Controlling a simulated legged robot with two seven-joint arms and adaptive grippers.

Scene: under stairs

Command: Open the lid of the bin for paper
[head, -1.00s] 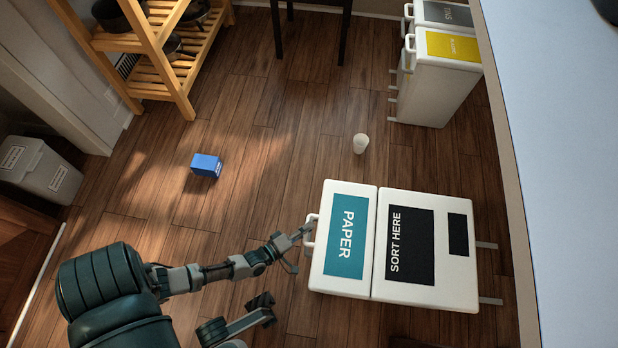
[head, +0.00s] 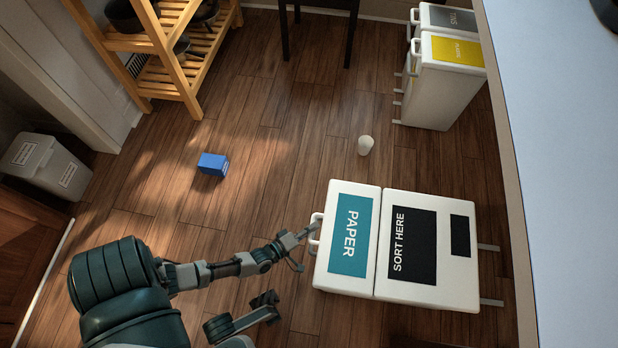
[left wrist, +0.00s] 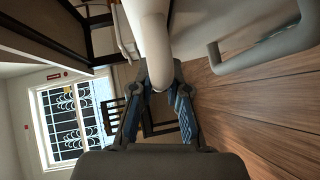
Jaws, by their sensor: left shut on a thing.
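The paper bin has a white lid (head: 322,262) with a teal "PAPER" label (head: 350,236). The lid looks flat and closed, beside a white top with a black "SORT HERE" label (head: 412,246). A white loop handle (head: 315,236) sticks out at the lid's left edge. My left gripper (head: 306,240) is at this handle, shut on it. In the left wrist view the handle is a thick white bar (left wrist: 150,42) between the fingers of my left gripper (left wrist: 160,88).
A white cup (head: 366,146) and a blue box (head: 212,164) are on the wooden floor. White bins with yellow (head: 458,50) and grey labels stand at the back right. A wooden shelf (head: 150,42) is at the back left, a grey bin (head: 48,166) at far left, a pale counter (head: 560,180) at right.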

